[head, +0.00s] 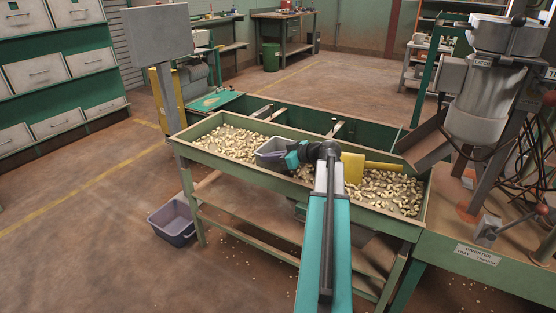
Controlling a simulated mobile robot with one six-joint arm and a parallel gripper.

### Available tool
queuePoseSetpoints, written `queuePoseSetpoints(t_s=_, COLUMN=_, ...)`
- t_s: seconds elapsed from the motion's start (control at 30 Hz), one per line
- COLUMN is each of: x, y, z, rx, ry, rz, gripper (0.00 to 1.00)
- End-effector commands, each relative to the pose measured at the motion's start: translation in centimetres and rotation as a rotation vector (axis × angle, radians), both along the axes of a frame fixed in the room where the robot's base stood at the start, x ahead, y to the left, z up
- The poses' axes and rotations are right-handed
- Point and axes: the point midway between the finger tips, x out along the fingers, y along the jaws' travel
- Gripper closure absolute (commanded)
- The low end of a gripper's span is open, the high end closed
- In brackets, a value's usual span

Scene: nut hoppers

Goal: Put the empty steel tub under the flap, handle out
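A grey tub (270,147) sits at the trough's back-left part, among the nuts, with my arm close on its right. My gripper (291,160) is at the tub's right end, with teal parts next to its rim. I cannot tell whether it grips the rim or only sits beside it. No handle can be made out on this tub. A second tub (172,223), purple-grey, stands on the floor left of the trough stand; its inside looks empty. I cannot make out for sure which part is the flap; a grey sloped chute (426,146) hangs at the trough's right end.
The green trough (250,175) holds pale nuts (390,190). A yellow plate with a bar (352,167) lies right of my arm. A grey panel on a post (157,33) stands at the left corner. A hopper machine (484,100) is at right. Floor at left is mostly clear.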

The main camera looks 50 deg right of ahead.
Motion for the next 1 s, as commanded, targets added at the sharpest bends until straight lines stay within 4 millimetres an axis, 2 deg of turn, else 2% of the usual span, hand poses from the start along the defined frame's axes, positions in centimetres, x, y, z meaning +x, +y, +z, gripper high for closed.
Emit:
queuePoseSetpoints(t_s=0.27, x=0.0, y=0.0, z=0.6, rx=-0.001, ry=-0.001, rz=0.000, gripper=1.00)
queuePoseSetpoints(t_s=0.47, x=0.0, y=0.0, z=2.4, rx=-0.003, ry=-0.002, rz=0.000, gripper=1.00)
queuePoseSetpoints(t_s=1.0, x=0.0, y=-0.1, z=12.0, rx=-0.003, ry=-0.002, rz=0.000, gripper=1.00)
